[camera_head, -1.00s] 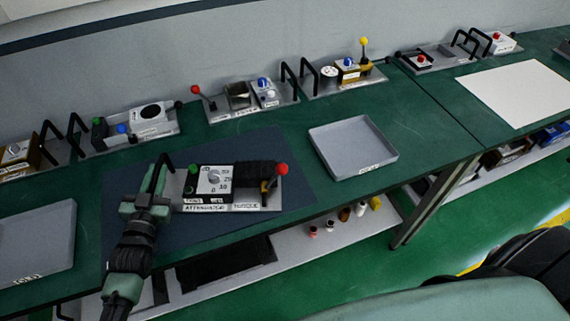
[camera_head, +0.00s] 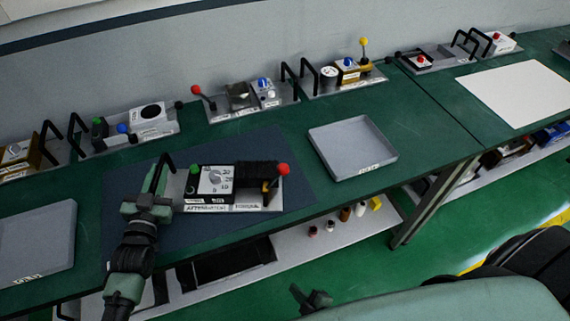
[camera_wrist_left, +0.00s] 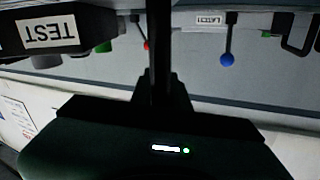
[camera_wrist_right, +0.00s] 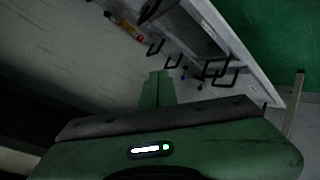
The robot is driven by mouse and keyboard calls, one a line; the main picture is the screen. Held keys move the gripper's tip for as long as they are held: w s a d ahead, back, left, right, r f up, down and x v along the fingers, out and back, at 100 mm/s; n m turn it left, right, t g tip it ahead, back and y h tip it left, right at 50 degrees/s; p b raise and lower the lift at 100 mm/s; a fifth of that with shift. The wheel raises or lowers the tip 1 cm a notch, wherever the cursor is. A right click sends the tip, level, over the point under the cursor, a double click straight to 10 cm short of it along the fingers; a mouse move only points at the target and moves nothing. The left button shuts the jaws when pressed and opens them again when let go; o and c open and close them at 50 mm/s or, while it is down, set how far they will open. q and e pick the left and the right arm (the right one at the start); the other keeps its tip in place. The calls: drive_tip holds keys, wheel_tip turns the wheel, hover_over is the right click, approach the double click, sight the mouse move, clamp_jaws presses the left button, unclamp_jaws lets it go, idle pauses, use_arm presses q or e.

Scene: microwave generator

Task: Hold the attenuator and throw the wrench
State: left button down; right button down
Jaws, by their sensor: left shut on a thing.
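The attenuator (camera_head: 214,182) is a white dial box with a green knob, on a grey plate labelled ATTENUATOR and TORQUE. On the plate's right part, the wrench has a dark ribbed body and a lever with a red ball (camera_head: 283,169). My left gripper (camera_head: 154,190) is shut on the plate's black handle (camera_head: 163,172) at its left end. The handle also shows as a dark bar in the left wrist view (camera_wrist_left: 160,50). My right gripper (camera_head: 312,298) is low in front of the bench, away from the plate; its fingers (camera_wrist_right: 157,88) look closed together and empty.
A dark mat (camera_head: 135,185) lies under the plate. An empty grey tray (camera_head: 352,150) is to its right and another (camera_head: 35,240) to its left. Several panels with levers and handles line the wall. A lower shelf (camera_head: 290,240) holds small bottles.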

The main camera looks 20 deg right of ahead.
drive_tip(key=w+r+n+t, duration=0.3)
drive_tip(key=w+r, duration=0.2)
drive_tip(key=r, duration=0.3)
drive_tip(key=w+d+r+n+t+y, duration=0.1)
drive_tip(key=d+r+n+t+y, duration=0.25)
drive_tip(key=r, duration=0.55)
drive_tip(key=w+d+r+n+y, duration=0.1)
drive_tip(key=d+r+n+y, duration=0.25)
drive_tip(key=d+r, duration=0.4)
drive_tip(key=w+a+r+n+g+y, duration=0.1)
drive_tip(key=w+r+n+g+y, duration=0.15)
drive_tip(key=r+n+g, duration=0.55)
drive_tip(key=w+r+n+g+y, duration=0.2)
drive_tip(key=r+n+g+y, duration=0.25)
drive_tip(key=r+n, duration=0.7)
drive_tip(key=w+d+r+n+g+h, duration=0.1)
drive_tip(key=w+d+n+h, duration=0.3)
drive_tip(key=n+h, duration=0.4)
drive_tip(key=w+a+f+n+y, duration=0.1)
drive_tip(key=w+a+f, duration=0.1)
drive_tip(key=a+f, duration=0.4)
drive_tip(key=shift+w+a+f+y, duration=0.15)
drive_tip(key=shift+f+y, duration=0.15)
drive_tip(key=shift+f, duration=0.5)
drive_tip(key=shift+w+a, duration=0.1)
drive_tip(key=shift+a, duration=0.15)
